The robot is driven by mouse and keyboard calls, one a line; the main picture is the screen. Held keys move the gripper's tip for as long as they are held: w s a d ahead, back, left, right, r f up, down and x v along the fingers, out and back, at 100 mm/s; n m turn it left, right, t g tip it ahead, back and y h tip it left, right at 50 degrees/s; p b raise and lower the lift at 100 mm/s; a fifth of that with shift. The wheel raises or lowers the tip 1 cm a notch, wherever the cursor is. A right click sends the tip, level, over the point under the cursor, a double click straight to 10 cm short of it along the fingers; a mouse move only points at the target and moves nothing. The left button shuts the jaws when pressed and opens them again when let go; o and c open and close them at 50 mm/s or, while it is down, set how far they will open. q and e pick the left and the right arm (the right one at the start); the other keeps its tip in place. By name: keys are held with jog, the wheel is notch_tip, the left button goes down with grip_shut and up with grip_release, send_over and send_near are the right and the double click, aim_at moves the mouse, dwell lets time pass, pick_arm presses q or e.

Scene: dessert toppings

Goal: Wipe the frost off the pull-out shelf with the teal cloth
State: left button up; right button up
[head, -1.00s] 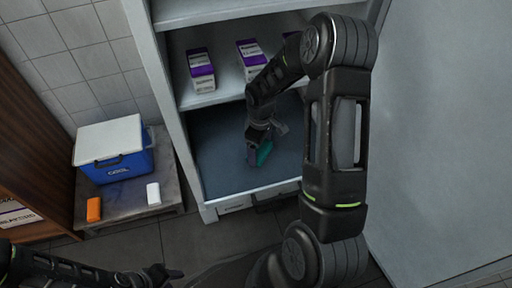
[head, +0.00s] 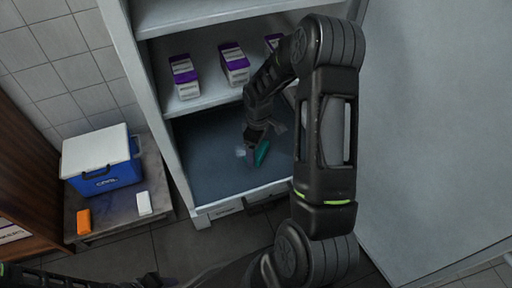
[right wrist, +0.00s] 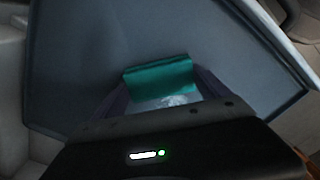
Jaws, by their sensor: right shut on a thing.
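The pull-out shelf (head: 208,175) is a dark blue-grey panel low in the open white cabinet. My right gripper (head: 257,146) is over its middle, shut on the teal cloth (head: 262,153). In the right wrist view the cloth (right wrist: 160,76) is a folded teal piece between the fingertips, low over or against the shelf (right wrist: 95,60); contact is unclear. A small whitish frost patch (head: 241,152) lies just left of the cloth. It also shows between the fingers in the right wrist view (right wrist: 176,101). My left gripper (head: 155,279) is at the bottom edge, partly cut off.
Purple-and-white boxes (head: 233,64) stand on the shelf above. The open cabinet door (head: 430,120) fills the right side. A blue cooler (head: 104,175), an orange item (head: 84,222) and a white item (head: 144,203) sit on a low stand (head: 110,215) at left.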

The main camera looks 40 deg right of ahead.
jog(key=shift+d+r, duration=0.1)
jog(key=shift+d, duration=0.55)
jog(key=r+p, duration=0.4)
jog(key=r, duration=0.1)
jog(key=shift+w, duration=0.3)
jog(key=shift+a+r+p, duration=0.1)
jog(key=shift+r+p, duration=0.3)
jog(key=shift+a, duration=0.1)
